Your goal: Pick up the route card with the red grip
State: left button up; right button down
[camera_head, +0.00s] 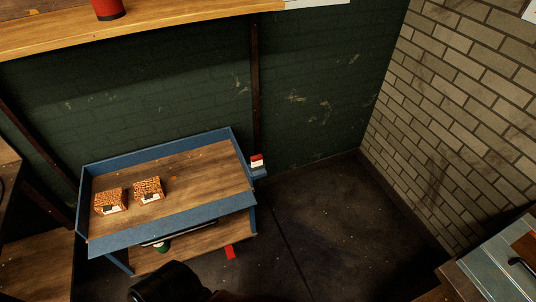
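Neither of my grippers can be made out in the head view.
Two brown speckled boxes with labels (110,201) (149,189) sit on the cart's wooden top (205,171). A green and white object (162,247) is below. A wooden shelf (150,28) runs above. A grey-blue surface (490,265) stands lower right. Dark floor (330,235) between is clear.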

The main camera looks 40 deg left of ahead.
aim_at(256, 160)
jog(key=u, duration=0.5)
jog(key=i, duration=0.95)
jog(key=u, duration=0.7)
